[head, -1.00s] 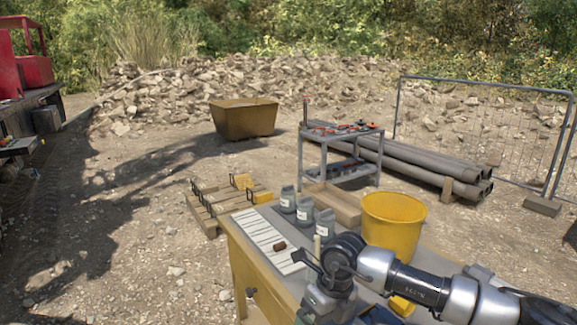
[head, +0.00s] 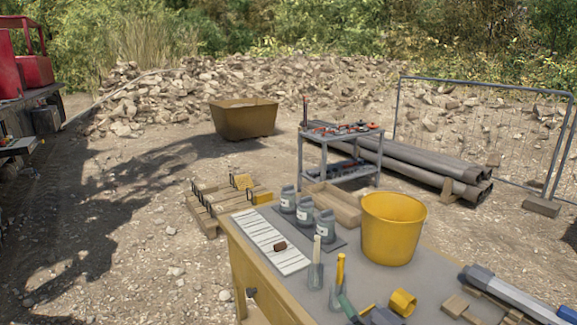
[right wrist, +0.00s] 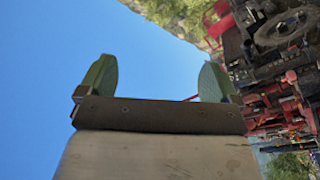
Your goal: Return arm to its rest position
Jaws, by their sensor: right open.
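My right gripper (right wrist: 158,82) shows in the right wrist view with its two green fingers spread apart and nothing between them. Behind the fingers is blue sky, with foliage and red and dark machinery (right wrist: 285,90) along the right side. My right gripper does not show in the head view, where the workbench (head: 340,272) is now in plain sight. My left gripper is not in view.
A tool trolley (head: 342,150), pipes (head: 420,165) and a mesh fence stand beyond.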

